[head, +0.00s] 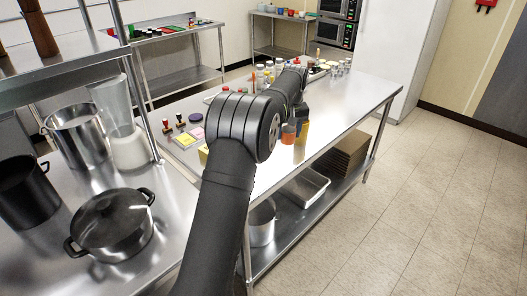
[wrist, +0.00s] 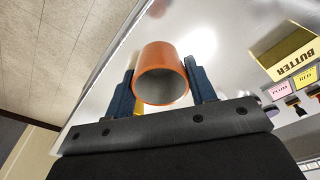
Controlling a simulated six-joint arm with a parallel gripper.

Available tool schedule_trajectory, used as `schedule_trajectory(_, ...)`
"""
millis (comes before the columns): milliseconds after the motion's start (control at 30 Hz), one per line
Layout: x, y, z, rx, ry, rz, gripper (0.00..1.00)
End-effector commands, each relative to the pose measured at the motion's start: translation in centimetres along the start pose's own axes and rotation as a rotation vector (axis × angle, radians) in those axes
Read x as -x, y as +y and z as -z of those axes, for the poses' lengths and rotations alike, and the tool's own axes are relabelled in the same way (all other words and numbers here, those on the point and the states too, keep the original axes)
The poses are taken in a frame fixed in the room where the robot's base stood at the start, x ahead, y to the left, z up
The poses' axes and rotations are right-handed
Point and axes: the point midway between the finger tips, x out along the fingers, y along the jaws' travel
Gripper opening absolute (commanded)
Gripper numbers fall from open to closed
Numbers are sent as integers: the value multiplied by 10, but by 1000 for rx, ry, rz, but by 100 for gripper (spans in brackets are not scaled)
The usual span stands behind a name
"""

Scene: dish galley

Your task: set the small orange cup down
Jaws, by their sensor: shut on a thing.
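The small orange cup (wrist: 160,57) is between the two blue fingers of my gripper (wrist: 159,68) in the wrist view. The fingers are shut on its sides. Its grey inside faces the wrist camera. In the head view the orange cup (head: 289,133) shows small, just right of my arm's dark joint, over the near right part of the steel table (head: 345,100). My arm hides much of the gripper there. I cannot tell whether the cup's base touches the table top.
A yellow thing (head: 303,128) shows close beside the cup. A box marked BUTTER (wrist: 292,52), coloured cards (wrist: 305,76) and dark-handled stamps (wrist: 297,104) lie to the right in the wrist view. The table's right part is clear. A lidded pot (head: 112,226) stands left.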

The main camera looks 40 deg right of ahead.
Motion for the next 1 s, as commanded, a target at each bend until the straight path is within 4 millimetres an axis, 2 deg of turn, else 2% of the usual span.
schedule_trajectory(300,-50,-46,49,6,-1,2,27)
schedule_trajectory(500,-71,-65,72,3,-1,1,27)
schedule_trajectory(667,-77,-70,76,3,-1,1,27)
schedule_trajectory(900,-109,-70,72,3,-3,2,27)
schedule_trajectory(1000,-115,-70,71,3,1,0,27)
